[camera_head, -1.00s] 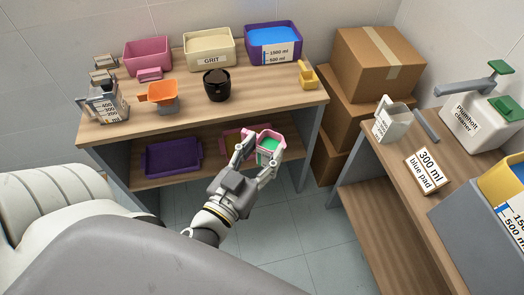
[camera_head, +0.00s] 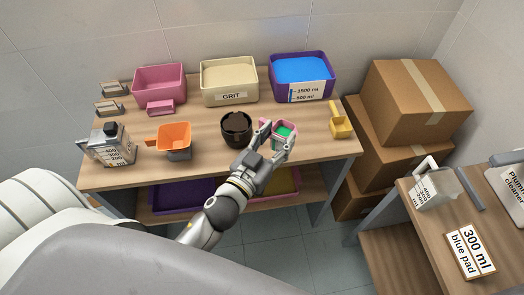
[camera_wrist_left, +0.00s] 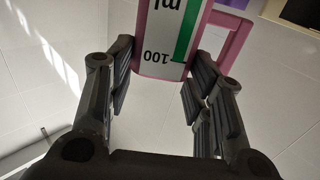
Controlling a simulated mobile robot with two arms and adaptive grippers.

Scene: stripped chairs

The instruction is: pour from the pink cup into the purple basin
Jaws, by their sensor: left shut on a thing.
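My left gripper (camera_head: 277,134) is shut on the pink cup (camera_head: 284,142), which has green contents visible at its open top. The cup looks roughly upright, at the front part of the upper table surface, between the dark pot and the yellow scoop. In the left wrist view the cup (camera_wrist_left: 168,65) sits between the fingers, showing a white scale with "100", a green strip and a pink handle at right. The purple basin (camera_head: 277,88) stands at the back right of the tabletop, holding blue contents and marked 1500 ml and 500 ml. My right gripper is not in view.
A dark pot (camera_head: 236,133) stands just left of the cup, and a yellow scoop (camera_head: 340,124) to its right. A cream GRIT bin (camera_head: 229,96), a pink bin (camera_head: 160,80) and an orange cup (camera_head: 174,138) are further left. Cardboard boxes (camera_head: 411,105) stand at right.

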